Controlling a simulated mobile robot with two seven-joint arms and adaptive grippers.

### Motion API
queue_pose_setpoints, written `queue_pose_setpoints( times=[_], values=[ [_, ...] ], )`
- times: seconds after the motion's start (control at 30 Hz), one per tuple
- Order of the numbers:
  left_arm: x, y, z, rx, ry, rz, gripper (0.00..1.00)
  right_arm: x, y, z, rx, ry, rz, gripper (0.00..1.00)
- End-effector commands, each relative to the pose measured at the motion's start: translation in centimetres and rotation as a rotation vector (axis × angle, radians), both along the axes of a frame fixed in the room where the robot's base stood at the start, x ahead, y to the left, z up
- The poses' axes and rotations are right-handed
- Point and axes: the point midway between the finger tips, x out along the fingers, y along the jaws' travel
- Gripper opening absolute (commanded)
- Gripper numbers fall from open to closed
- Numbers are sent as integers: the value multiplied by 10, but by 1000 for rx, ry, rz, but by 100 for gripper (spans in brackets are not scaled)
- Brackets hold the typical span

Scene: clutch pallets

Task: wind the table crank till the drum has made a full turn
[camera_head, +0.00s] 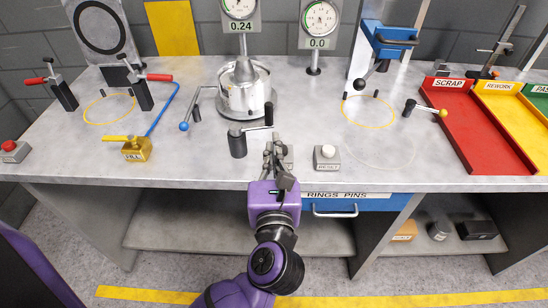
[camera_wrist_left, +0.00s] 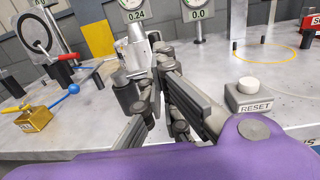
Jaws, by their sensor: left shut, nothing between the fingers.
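The silver drum (camera_head: 245,92) stands on a round dark base at the back middle of the table; part of it shows in the wrist view (camera_wrist_left: 136,52). In front of it is a crank with a dark grey hub (camera_head: 238,144), a short arm reaching right and an upright black handle (camera_head: 268,114). The hub also shows in the wrist view (camera_wrist_left: 125,93). My left gripper (camera_head: 274,148) is shut and empty, at the table's front edge, just nearer than the handle. Whether its fingertips touch the crank I cannot tell. My right gripper is not in view.
A RESET button box (camera_head: 327,157) stands close right of my gripper. Dials reading 0.24 (camera_head: 239,14) and 0.0 (camera_head: 319,22) stand behind.

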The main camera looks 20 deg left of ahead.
Motion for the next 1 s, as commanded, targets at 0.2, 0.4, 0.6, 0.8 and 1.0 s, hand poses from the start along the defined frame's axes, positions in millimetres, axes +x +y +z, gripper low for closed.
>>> queue_pose_setpoints(
  times=[0.2,0.4,0.6,0.8,1.0],
  values=[
    [46,15,6,4,-9,-1,0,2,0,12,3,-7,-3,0],
    [74,25,4,3,-5,-1,0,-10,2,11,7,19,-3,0],
    [85,29,2,1,-3,0,0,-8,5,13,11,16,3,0],
    [85,29,0,1,-2,0,0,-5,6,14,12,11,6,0],
    [85,29,0,-1,-1,4,0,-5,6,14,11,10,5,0]
  ],
)
